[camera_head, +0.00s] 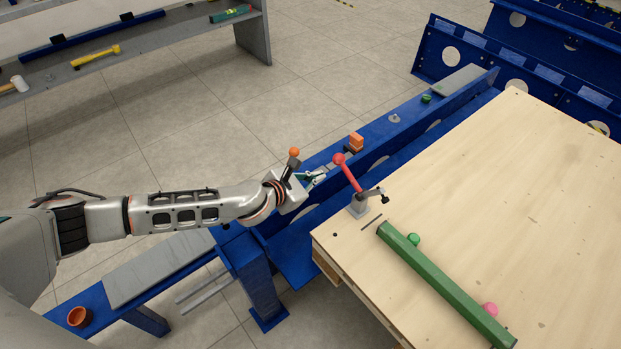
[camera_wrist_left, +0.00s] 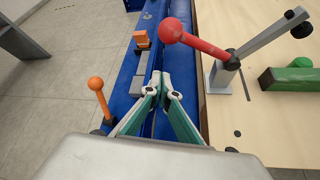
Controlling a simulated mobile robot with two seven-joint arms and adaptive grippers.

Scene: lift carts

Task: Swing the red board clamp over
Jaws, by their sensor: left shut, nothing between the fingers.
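The red board clamp (camera_head: 349,176) stands on the near left corner of the wooden board (camera_head: 500,180). Its red handle with a ball end leans up and to the left, and its grey arm with a black tip reaches to the right. In the left wrist view the red handle (camera_wrist_left: 200,45) is ahead and to the right of my fingers. My left gripper (camera_head: 318,176) is shut and empty, left of the clamp and apart from it, over the blue beam. Its fingertips meet in the left wrist view (camera_wrist_left: 162,83). My right gripper is not in view.
A handle with an orange ball (camera_head: 294,152) stands close to my left gripper. An orange block (camera_head: 355,143) sits on the blue beam (camera_head: 400,128). A green bar (camera_head: 440,282) lies on the board, with a green knob (camera_head: 413,239) and a pink knob (camera_head: 490,309) beside it.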

